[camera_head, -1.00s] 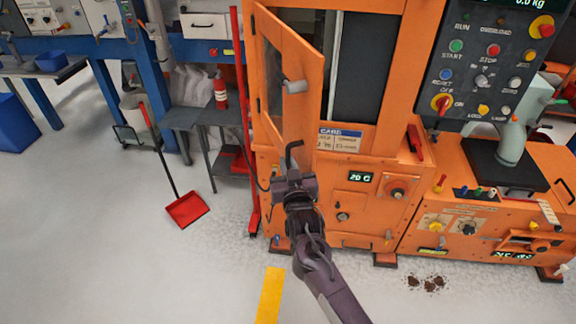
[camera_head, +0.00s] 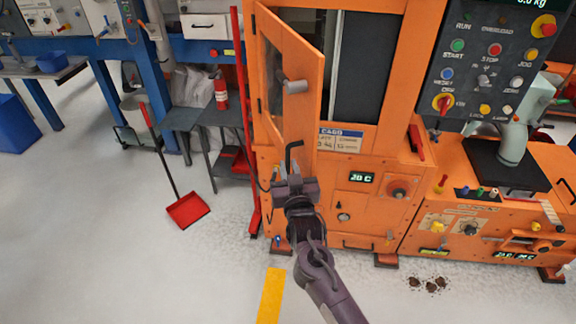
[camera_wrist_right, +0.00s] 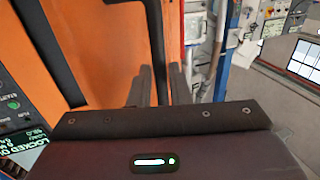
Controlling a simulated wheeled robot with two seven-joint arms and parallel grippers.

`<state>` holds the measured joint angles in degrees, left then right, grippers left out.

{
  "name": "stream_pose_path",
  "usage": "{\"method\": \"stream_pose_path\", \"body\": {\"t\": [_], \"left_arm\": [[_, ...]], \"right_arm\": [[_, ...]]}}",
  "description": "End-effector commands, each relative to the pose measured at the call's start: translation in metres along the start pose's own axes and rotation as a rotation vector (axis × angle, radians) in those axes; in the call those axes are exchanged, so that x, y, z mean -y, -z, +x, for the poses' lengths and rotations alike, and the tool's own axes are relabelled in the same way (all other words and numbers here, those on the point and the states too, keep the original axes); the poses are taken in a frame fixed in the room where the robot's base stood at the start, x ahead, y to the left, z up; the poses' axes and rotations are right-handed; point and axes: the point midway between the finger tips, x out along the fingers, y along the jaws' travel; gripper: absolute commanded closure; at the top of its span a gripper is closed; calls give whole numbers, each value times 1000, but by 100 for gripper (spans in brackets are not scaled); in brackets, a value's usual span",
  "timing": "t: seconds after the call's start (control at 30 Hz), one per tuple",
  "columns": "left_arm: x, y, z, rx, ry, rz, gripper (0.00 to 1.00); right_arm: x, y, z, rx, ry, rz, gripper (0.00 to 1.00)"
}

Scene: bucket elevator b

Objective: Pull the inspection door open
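The orange inspection door (camera_head: 291,55) stands ajar on the front of the orange machine, swung out from its left side. My right gripper (camera_head: 294,178) is at the lower part of this handle. In the right wrist view, the black handle (camera_wrist_right: 156,50) runs down between the two grey fingers of my right gripper (camera_wrist_right: 160,88), which sit close on either side and appear shut on it. The finger contact is partly hidden. My left gripper is not in view.
A control panel (camera_head: 490,70) and an orange bench unit (camera_head: 480,215) stand to the right. A red pole (camera_head: 243,110) stands just left of the door. A red dustpan (camera_head: 188,209) lies on the open floor to the left. Dark crumbs (camera_head: 430,283) lie in front.

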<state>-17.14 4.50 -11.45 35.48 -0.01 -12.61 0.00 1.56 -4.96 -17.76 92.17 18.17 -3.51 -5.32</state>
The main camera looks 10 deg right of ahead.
Motion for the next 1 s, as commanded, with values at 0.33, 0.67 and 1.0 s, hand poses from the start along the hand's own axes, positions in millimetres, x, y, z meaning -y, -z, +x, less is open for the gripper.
{"method": "stream_pose_path", "body": {"t": [0.33, 0.67, 1.0], "left_arm": [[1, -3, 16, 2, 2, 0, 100], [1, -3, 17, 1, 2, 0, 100], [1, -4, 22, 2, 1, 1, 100]], "right_arm": [[0, -2, -54, 0, 0, -1, 83], [0, 0, -60, 0, 0, -1, 83], [-16, -117, -61, 151, 111, 36, 100]]}}
